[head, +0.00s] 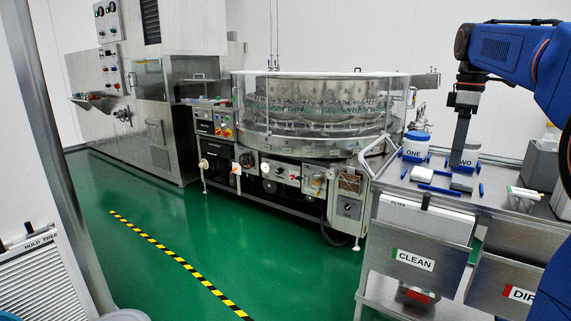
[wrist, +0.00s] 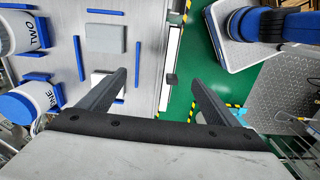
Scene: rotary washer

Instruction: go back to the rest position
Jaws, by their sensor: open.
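My gripper (head: 460,160) is over the steel cart top at the right of the head view, pointing down, with my blue arm above it. In the wrist view my gripper (wrist: 160,78) has its two dark fingers spread wide with nothing between them. Below the gap are the cart's edge and the green floor. The jar marked ONE (head: 415,148) stands on the cart, left of the gripper in the head view. The jar marked TWO (head: 468,160) is partly behind the gripper. Both jars also show at the left of the wrist view.
A grey block (wrist: 106,38) lies on the cart among several blue strips. Bins marked CLEAN (head: 415,260) and DIR… (head: 515,292) hang on the cart's front. The round washer (head: 320,110) stands behind, left of the cart. Green floor (head: 160,260) is clear around the striped tape.

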